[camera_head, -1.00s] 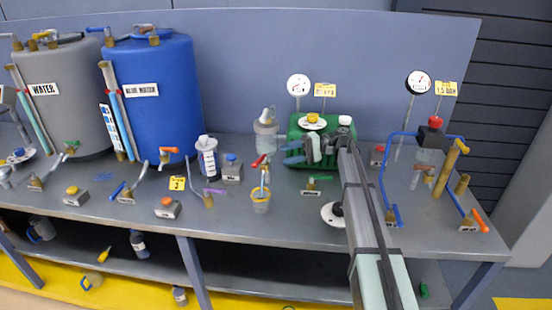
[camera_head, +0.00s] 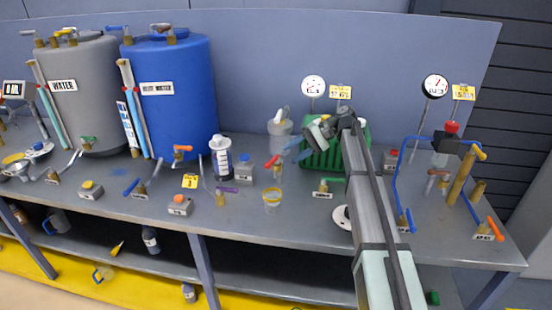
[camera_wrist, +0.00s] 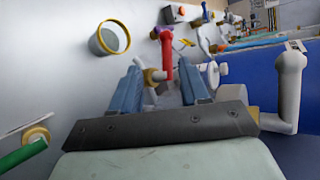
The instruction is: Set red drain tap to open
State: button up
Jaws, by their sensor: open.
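The red drain tap (camera_head: 272,163) has a short red handle and stands at the middle of the bench, just behind a clear cup with a yellow rim (camera_head: 272,197). In the wrist view the red handle (camera_wrist: 167,52) shows beside a brass fitting (camera_wrist: 152,76). My gripper (camera_head: 296,150) is open, with its blue fingers pointing left toward the tap, to the right of it. In the wrist view my gripper (camera_wrist: 162,68) has the red handle between the lines of its fingers, beyond the tips. Contact is not visible. The yellow-rimmed cup (camera_wrist: 108,38) is at upper left there.
A clear jar (camera_head: 280,132) stands behind the tap and a green crate (camera_head: 322,158) lies behind my arm.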

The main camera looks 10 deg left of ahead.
jog(key=s+a+r+m+t+h, duration=0.3)
jog(key=r+m+t+h, duration=0.1)
jog(key=r+h, duration=0.25)
jog(key=m+t+h, duration=0.2)
send_near(269, 162)
jog(key=x, duration=0.8)
jog(key=shift+f, duration=0.25)
grip_shut()
dwell(0.4)
